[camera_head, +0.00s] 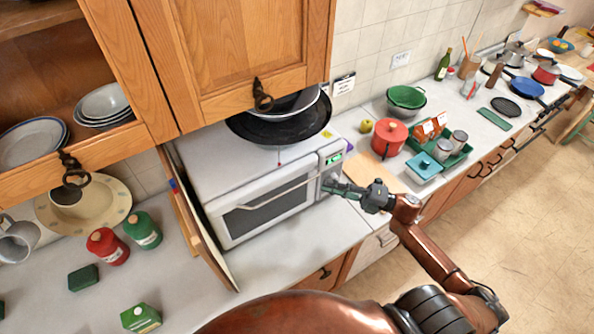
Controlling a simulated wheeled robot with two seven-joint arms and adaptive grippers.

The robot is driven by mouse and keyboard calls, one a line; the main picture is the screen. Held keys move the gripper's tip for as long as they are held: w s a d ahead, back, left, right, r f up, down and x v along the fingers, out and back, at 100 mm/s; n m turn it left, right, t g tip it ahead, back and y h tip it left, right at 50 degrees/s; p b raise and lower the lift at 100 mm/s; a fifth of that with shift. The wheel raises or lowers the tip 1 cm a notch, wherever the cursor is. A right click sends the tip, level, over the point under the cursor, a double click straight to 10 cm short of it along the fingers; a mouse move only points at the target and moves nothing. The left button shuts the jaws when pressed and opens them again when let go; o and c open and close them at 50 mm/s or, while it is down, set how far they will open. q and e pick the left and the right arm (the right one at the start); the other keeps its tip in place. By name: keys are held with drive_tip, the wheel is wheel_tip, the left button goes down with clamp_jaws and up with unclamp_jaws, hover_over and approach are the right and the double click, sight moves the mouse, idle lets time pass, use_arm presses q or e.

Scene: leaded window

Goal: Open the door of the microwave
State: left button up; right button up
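The white microwave (235,160) stands on the counter at the centre-left, turned at an angle. Its door (265,217) has a dark window and a long bar handle (280,193), and it looks shut. A control panel with a green display (333,158) is at the right end of the front. My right gripper (332,186) comes in from the right, its fingertips near the lower control panel, just right of the handle's end. I cannot tell whether it touches the microwave or how far its fingers are apart. My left gripper is out of view.
Dark pans (280,122) sit on the microwave under a wooden cabinet (235,50). A thin upright board (195,225) stands left of it. A red pot (389,138) and a green tray (462,155) are to the right. Red (107,246) and green (143,230) canisters are left.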

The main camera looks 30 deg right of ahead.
sight(306, 182)
drive_tip(key=p+x, duration=0.1)
drive_tip(key=x, duration=0.4)
drive_tip(key=shift+a+r+p, duration=0.3)
drive_tip(key=shift+a+p, duration=0.1)
drive_tip(key=shift+a, duration=0.05)
drive_tip(key=shift+x, duration=1)
drive_tip(key=shift+w+a+f+p, duration=0.1)
drive_tip(key=shift+a+f+p, duration=0.05)
drive_tip(key=shift+a+p, duration=0.15)
drive_tip(key=shift+w, duration=0.1)
clamp_jaws()
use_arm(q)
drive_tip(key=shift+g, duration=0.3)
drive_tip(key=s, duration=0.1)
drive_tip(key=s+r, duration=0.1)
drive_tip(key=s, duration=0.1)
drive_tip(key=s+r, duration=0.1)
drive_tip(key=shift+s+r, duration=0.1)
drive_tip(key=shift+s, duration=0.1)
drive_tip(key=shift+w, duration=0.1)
